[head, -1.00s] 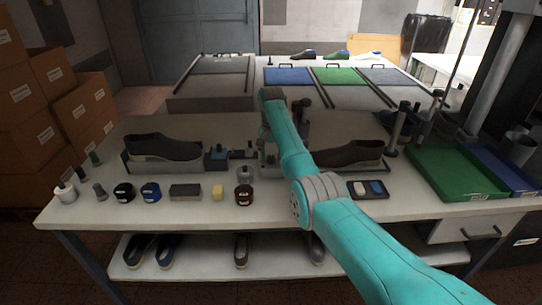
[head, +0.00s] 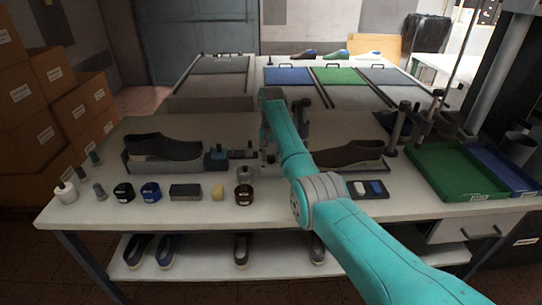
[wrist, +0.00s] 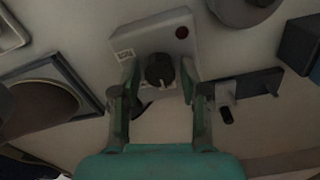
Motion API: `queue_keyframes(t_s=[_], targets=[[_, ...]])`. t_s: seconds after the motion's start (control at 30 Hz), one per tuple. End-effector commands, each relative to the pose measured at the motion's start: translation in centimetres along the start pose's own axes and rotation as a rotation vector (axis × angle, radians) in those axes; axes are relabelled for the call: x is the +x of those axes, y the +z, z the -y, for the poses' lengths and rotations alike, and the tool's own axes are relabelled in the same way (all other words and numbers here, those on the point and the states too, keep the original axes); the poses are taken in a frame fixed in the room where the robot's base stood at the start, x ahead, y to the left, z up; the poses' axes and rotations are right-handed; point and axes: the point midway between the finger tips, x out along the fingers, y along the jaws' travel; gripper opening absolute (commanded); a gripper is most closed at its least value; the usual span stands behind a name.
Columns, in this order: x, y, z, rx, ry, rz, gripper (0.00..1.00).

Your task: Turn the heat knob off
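The heat knob (wrist: 159,70) is a round black knob on a pale grey control box (wrist: 155,45). The box also has a dark red round spot and a small printed label. A pale mark shows by the knob's lower edge. My gripper (wrist: 158,78) is open, with one finger on each side of the knob. Gaps show between the fingers and the knob, and I cannot tell whether either finger touches the box. In the head view my teal arm reaches over the bench and hides most of the gripper and knob area.
The white bench (head: 310,210) holds a dark shoe (head: 163,147) at left and a brown shoe (head: 348,153) right of my arm. Jars and blocks line the front edge. A green tray (head: 457,172) lies at right. A dark rectangular frame (wrist: 50,85) is left of the box.

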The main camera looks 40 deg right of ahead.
Motion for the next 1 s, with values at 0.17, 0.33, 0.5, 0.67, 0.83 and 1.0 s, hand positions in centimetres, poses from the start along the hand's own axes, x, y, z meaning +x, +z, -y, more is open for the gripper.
queue_keyframes(t_s=[0.17, 0.33, 0.5, 0.67, 0.83, 1.0], targets=[[0.0, 0.0, 0.0, 0.001, 0.000, 0.000, 0.57], [-0.1, 0.0, 0.0, 0.001, 0.000, 0.000, 0.57], [-1.7, -0.1, 0.0, 0.001, -0.002, -0.003, 0.57], [-4.7, -0.1, 0.0, 0.001, -0.001, -0.003, 0.57], [-8.0, -0.1, 0.0, 0.001, -0.001, -0.003, 0.57], [-10.5, -0.1, 0.0, 0.001, -0.001, -0.001, 0.57]])
